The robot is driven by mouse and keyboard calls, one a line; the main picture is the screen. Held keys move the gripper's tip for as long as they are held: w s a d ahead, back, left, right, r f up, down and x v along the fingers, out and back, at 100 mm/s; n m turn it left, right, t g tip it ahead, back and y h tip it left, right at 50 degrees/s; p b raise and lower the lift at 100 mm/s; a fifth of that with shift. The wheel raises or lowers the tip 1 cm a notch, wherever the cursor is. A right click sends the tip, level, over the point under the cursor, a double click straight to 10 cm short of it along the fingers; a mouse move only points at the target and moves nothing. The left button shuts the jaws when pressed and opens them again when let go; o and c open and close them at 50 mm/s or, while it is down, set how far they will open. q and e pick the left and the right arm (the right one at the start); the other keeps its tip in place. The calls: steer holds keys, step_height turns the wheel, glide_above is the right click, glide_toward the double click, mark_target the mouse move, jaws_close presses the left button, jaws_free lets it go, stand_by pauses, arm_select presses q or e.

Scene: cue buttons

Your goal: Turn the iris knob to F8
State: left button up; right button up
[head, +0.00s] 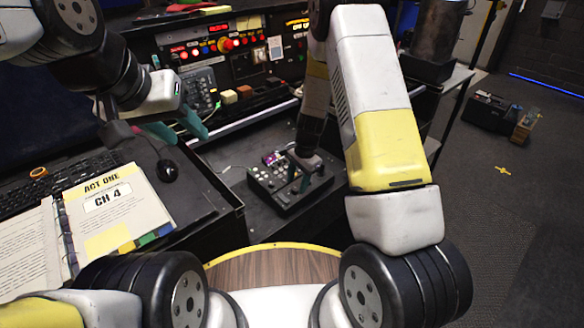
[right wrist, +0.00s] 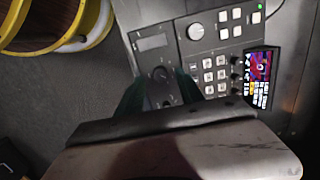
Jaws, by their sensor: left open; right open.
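A black control panel (head: 262,184) lies on the lower desk shelf, with keys, knobs and a small lit screen (right wrist: 257,79). My right gripper (head: 307,182) is over its right part, pointing down. In the right wrist view its teal fingers are open on either side of a dark round knob (right wrist: 160,74). I cannot tell whether they touch it. A larger pale knob (right wrist: 196,31) sits farther up the panel, clear of the fingers. No knob label or iris setting is readable. My left gripper (head: 180,132) is open and empty above the desk, near the mouse.
An open binder (head: 112,208) reading "ACT ONE CH 4" and a keyboard (head: 60,182) lie on the left desk, with a mouse (head: 167,171). A console (head: 225,45) with lit buttons stands behind. A round wooden stool top (head: 270,266) is in front.

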steer(key=shift+s+d+r, duration=0.1)
steer(key=shift+d+r, duration=0.1)
steer(key=shift+r, duration=1.15)
steer(key=shift+s+d+r, duration=0.1)
steer(key=shift+d+r, duration=0.05)
steer(key=shift+r, duration=1.15)
steer(key=s+d+r+n+t+y, duration=0.1)
steer(key=s+r+n, duration=0.25)
steer(key=r, duration=0.75)
steer(key=s+d+r+n+t+y, duration=0.15)
steer(key=s+r, duration=0.35)
steer(key=r, duration=0.6)
steer(key=s+d+r+n+t+h, duration=0.1)
steer(key=s+r+n, duration=0.2)
steer(key=s, duration=0.5)
steer(key=s+d+r+n+t+h, duration=0.1)
steer(key=s+r+n+t, duration=0.1)
steer(key=s+r, duration=0.4)
steer(key=shift+s+d+n, duration=0.4)
steer(key=shift+s+n, duration=0.2)
steer(key=shift+s, duration=0.35)
